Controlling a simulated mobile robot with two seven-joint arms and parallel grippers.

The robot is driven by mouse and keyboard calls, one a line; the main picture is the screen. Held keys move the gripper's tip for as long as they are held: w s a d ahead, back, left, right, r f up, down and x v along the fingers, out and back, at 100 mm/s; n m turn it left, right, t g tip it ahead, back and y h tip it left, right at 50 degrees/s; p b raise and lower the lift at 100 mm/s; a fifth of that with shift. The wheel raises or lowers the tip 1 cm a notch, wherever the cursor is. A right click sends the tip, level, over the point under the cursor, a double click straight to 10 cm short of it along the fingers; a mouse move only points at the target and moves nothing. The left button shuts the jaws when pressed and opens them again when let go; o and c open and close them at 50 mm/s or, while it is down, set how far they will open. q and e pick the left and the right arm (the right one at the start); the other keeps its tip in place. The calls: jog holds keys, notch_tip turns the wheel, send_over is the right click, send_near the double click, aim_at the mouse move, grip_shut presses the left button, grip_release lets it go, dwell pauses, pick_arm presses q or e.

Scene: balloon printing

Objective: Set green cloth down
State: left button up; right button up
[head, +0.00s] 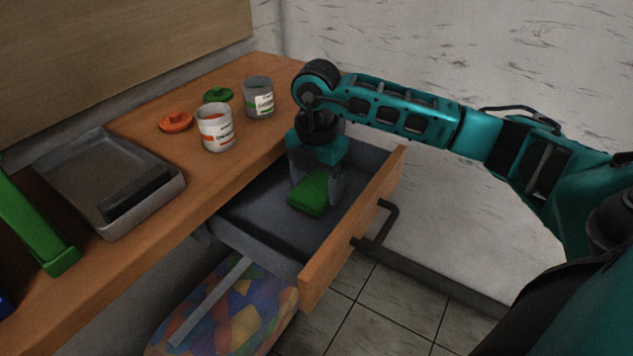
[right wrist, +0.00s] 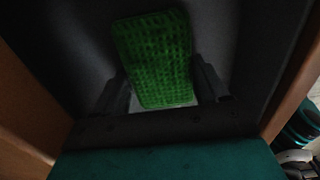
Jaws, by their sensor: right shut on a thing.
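The green cloth (head: 309,195) is a small folded pad low inside the open drawer (head: 262,222). My right gripper (head: 320,184) reaches down into the drawer and is shut on the cloth. In the right wrist view the green cloth (right wrist: 158,58) shows a waffle-like weave and lies between the two fingers of my right gripper (right wrist: 165,92). I cannot tell whether the cloth touches the drawer floor. My left gripper is not in view.
The drawer front with its dark handle (head: 378,228) stands out from the wooden counter (head: 150,215). On the counter are a grey tray (head: 70,160), two paint cans (head: 216,130) (head: 258,98), an orange lid (head: 175,122) and a green lid (head: 218,94). A multicoloured patterned object (head: 225,315) is below the drawer.

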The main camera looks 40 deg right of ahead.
aim_at(316, 186)
jog(key=shift+f, duration=0.15)
jog(key=o, duration=1)
jog(key=shift+o, duration=0.2)
jog(key=shift+r, duration=0.3)
notch_tip(316, 186, up, 12)
jog(key=p, duration=0.2)
jog(key=shift+f, duration=0.15)
